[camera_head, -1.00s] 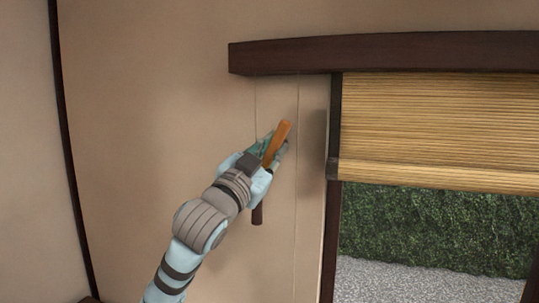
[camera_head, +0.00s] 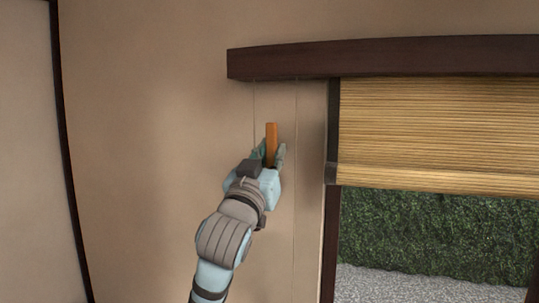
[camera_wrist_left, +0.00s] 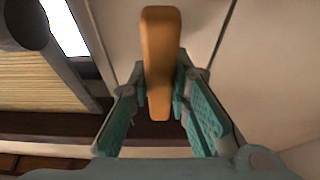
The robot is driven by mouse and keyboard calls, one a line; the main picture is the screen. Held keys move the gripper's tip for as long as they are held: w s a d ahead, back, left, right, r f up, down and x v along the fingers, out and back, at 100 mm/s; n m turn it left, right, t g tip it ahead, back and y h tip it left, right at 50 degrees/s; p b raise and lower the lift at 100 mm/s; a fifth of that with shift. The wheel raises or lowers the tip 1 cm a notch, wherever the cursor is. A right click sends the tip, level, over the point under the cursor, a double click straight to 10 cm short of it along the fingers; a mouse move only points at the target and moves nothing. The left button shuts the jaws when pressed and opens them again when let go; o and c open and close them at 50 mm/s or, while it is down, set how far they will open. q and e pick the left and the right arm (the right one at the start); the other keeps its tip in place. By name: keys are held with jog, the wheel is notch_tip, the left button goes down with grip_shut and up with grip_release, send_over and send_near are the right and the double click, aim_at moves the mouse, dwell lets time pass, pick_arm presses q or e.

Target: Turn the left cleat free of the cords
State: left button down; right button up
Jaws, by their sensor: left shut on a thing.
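The orange wooden cleat (camera_head: 271,143) stands nearly upright against the beige wall in the head view. My left gripper (camera_head: 268,158) is shut on it. In the wrist view the cleat (camera_wrist_left: 159,60) lies between the teal finger pads of my left gripper (camera_wrist_left: 160,98). Two thin cords hang down the wall: the left cord (camera_head: 254,110) runs down to behind the gripper, and the right cord (camera_head: 296,120) passes to its right. Whether a cord touches the cleat is hidden by the fingers. My right gripper is out of view.
A dark wooden beam (camera_head: 400,56) runs above the cords. A bamboo blind (camera_head: 435,130) hangs below it, beside a dark window post (camera_head: 333,130). A green hedge (camera_head: 430,230) shows outside. The wall left of the gripper is bare.

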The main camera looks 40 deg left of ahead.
pick_arm(q)
jog(key=shift+s+r, duration=0.1)
jog(key=shift+r, duration=0.1)
jog(key=c, duration=1.5)
grip_release()
jog(key=shift+f, duration=0.1)
jog(key=shift+r, duration=0.3)
notch_tip(320, 180, up, 10)
jog(key=shift+f, duration=0.25)
jog(key=shift+a, duration=0.1)
jog(key=shift+f, duration=0.1)
